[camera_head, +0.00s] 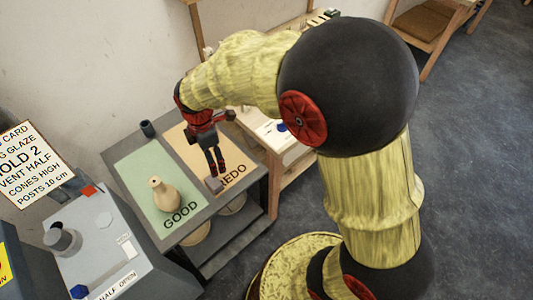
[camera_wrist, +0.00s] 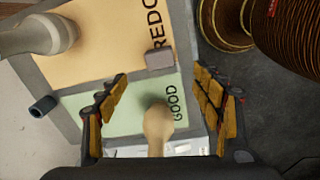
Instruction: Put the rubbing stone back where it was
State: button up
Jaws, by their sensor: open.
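The rubbing stone appears to be the small grey block (camera_head: 214,185) on the table, at the front end of the grey strip between the green GOOD area and the tan REDO area. It also shows in the wrist view (camera_wrist: 160,58), just beyond my fingertips. My gripper (camera_head: 216,170) points down close over the block, with its fingers apart and nothing between them. The wrist view shows both spread fingers (camera_wrist: 160,80). In the head view the fingertips overlap the block's edge; I cannot tell whether they touch it.
A beige vase (camera_head: 164,195) stands on the green GOOD area (camera_head: 140,172). A pale vessel (camera_wrist: 35,36) is on the tan area (camera_wrist: 115,40). A grey control panel (camera_head: 100,240) stands at front left.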

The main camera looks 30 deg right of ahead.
jog(key=s+d+r+m+t, duration=0.1)
jog(key=s+d+r+m, duration=0.35)
jog(key=r, duration=0.25)
jog(key=s+d+r+m+t, duration=0.25)
jog(key=s+r+m, duration=0.2)
jog(key=r, duration=0.25)
jog(key=s+d+r+m, duration=0.2)
jog(key=s+m, duration=0.3)
jog(key=s+d+r+m+t, duration=0.1)
jog(key=s+d+r+m, duration=0.1)
jog(key=s+m, duration=0.3)
jog(key=shift+s+d+r, duration=0.15)
jog(key=shift+d+r, duration=0.1)
jog(key=shift+d, duration=0.45)
